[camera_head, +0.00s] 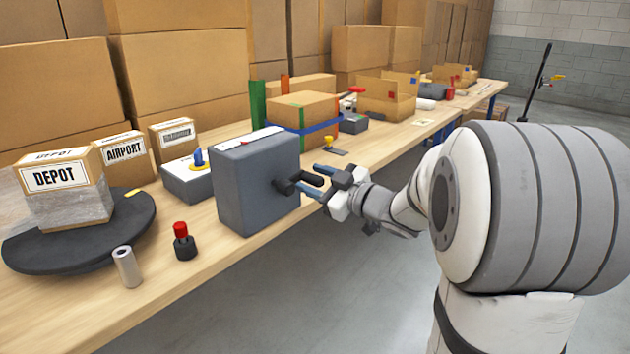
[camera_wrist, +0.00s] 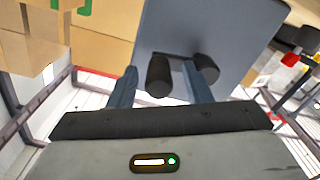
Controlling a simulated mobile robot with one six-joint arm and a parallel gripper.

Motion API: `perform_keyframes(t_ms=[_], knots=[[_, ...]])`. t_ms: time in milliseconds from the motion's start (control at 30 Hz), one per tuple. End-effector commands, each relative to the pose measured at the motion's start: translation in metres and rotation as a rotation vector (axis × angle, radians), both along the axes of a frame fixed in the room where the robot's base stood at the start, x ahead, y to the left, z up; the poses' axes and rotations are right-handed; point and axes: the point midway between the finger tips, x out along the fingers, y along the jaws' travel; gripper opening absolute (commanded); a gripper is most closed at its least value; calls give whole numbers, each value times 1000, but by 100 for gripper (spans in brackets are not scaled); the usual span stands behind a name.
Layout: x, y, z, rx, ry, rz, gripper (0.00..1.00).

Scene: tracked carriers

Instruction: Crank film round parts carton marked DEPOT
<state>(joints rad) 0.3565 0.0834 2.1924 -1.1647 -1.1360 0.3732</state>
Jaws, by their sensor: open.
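The carton marked DEPOT (camera_head: 62,178) stands upright on a dark round turntable (camera_head: 50,248) at the left. Clear film shows around its lower part. A grey box (camera_head: 245,185) stands on the bench right of the turntable, with a black crank handle (camera_head: 298,188) on its right side. My gripper (camera_head: 325,178) is open at the crank. In the wrist view the crank's black grip (camera_wrist: 159,77) lies between my two fingers, nearer the left one. A second black knob (camera_wrist: 206,68) is beside the right finger. I cannot tell whether the fingers touch the crank.
Cartons marked AIRPORT (camera_head: 124,153) and another (camera_head: 174,135) stand behind the turntable. A taped carton (camera_head: 303,112) stands farther along the bench (camera_head: 385,145). The floor in front is clear.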

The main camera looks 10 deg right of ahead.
Motion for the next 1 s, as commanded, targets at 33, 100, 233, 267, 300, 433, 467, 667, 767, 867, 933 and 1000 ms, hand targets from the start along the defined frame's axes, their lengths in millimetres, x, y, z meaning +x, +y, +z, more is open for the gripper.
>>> perform_keyframes(t_ms=[33, 100, 233, 267, 300, 433, 467, 667, 767, 867, 933, 1000], knots=[[0, 0, 0, 0, 0, 0, 45], [0, 0, 0, 0, 0, -1, 45], [-4, -4, 1, 0, 0, -2, 45], [-6, -6, 1, 0, 0, -3, 45], [-10, -9, 2, 0, 0, -5, 45], [-29, -23, 2, 1, 0, -6, 45], [-33, -26, 2, 0, 0, -7, 45], [-56, -42, 1, 0, -1, -4, 45], [-62, -45, 0, 1, 1, -2, 45], [-64, -46, 0, 0, 0, 0, 45], [-64, -46, 0, 0, 0, 0, 45], [-64, -46, 0, 0, 0, 0, 45]])
